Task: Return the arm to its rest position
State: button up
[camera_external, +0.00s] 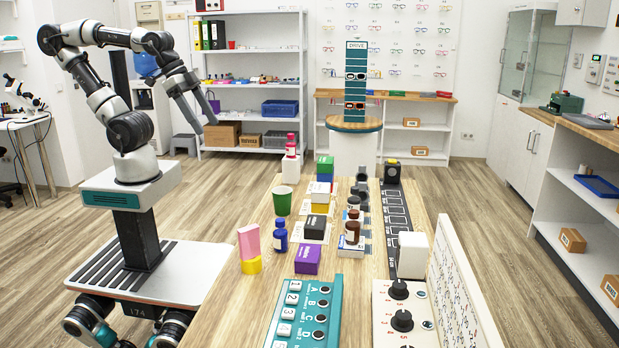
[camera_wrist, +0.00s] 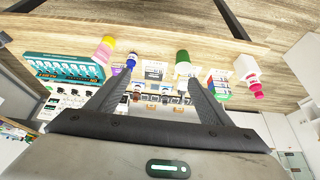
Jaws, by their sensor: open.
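My arm rises from my wheeled base at the left of the external view, folded over at the top. My gripper (camera_external: 205,108) hangs down from it, in the air to the left of and above the table (camera_external: 225,300). In the wrist view my gripper (camera_wrist: 158,92) has its two dark fingers spread wide apart. Nothing shows between them except table items farther off. The gripper is open and empty and touches nothing that I can see.
The table holds a green cup (camera_external: 283,203), a blue bottle (camera_external: 281,236), a purple box (camera_external: 307,259), a teal lettered panel (camera_external: 310,318) and several small boxes. White shelves (camera_external: 250,70) stand behind. Floor (camera_external: 225,195) between my base and the shelves is clear.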

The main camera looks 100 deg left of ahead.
jog(key=shift+s, duration=0.1)
notch_tip(320, 180, up, 14)
jog(key=p, duration=1.4)
jog(key=shift+r, duration=0.2)
